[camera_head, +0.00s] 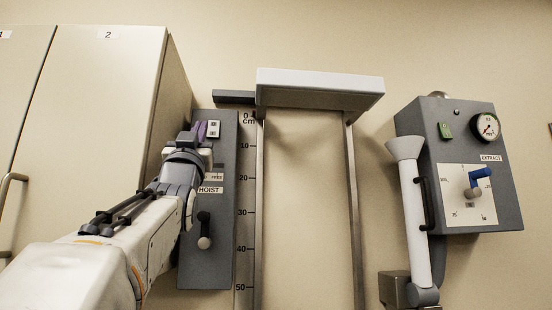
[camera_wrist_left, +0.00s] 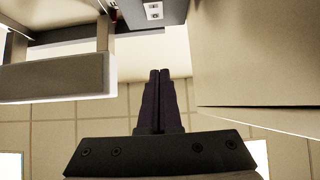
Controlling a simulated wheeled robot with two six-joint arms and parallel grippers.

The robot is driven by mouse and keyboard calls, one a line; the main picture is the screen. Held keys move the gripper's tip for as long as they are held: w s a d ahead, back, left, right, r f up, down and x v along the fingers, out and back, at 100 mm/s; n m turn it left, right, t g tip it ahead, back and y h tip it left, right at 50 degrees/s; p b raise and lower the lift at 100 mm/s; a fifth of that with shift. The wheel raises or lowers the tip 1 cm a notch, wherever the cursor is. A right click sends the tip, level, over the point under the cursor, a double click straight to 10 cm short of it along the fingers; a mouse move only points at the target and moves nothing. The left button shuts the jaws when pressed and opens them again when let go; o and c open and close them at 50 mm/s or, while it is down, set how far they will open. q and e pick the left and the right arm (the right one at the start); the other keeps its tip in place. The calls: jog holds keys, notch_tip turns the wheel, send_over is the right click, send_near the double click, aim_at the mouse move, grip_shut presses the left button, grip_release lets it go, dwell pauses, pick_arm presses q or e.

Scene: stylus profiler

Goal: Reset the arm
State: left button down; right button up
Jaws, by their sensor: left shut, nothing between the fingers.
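My left gripper (camera_head: 199,130) reaches up in front of the grey HOIST panel (camera_head: 222,250) in the head view. Its dark purple fingers are shut with nothing between them, just left of a small white rocker switch on the panel. The left wrist view shows the closed fingers (camera_wrist_left: 158,75) below the panel's switch (camera_wrist_left: 153,10), apart from it. The panel's lever with a pale knob (camera_head: 204,243) hangs down and is not touched. My left forearm hides part of the panel. My right gripper is not in view.
A tall cabinet marked 2 (camera_head: 90,110) stands close at left. A pale hoist platform (camera_head: 320,85) sits high between two rails beside a cm scale. At right are a white flared tube (camera_head: 414,220) and a grey EXTRACT box (camera_head: 460,140) with gauge and blue-handled lever.

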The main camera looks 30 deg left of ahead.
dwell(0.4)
pick_arm(q)
jog(key=w+d+f+m+g+h, duration=0.2)
jog(key=w+d+f+h, duration=0.4)
jog(key=f, duration=0.4)
jog(key=w+d+f+m+g+h, duration=0.1)
jog(key=w+d+f+h, duration=0.25)
jog(key=w+f, duration=0.55)
jog(key=d+f+m+g+h, duration=0.2)
jog(key=d+f+g+h, duration=0.1)
jog(key=d+f, duration=0.65)
jog(key=d+f+m+g+h, duration=0.2)
jog(key=d+f+g+h, duration=0.3)
jog(key=f, duration=0.7)
jog(key=s+d+f+m+g, duration=0.2)
jog(key=s+d+f+g, duration=0.1)
jog(key=s+d+f, duration=0.5)
jog(key=s+d+f+m+g, duration=0.1)
jog(key=s+d+f+g, duration=0.2)
jog(key=s+f, duration=0.5)
jog(key=s+f+m+g+y, duration=0.1)
jog(key=s+f+m+g, duration=0.2)
jog(key=s+f, duration=1)
jog(key=s+g, duration=0.3)
jog(key=shift+m, duration=0.4)
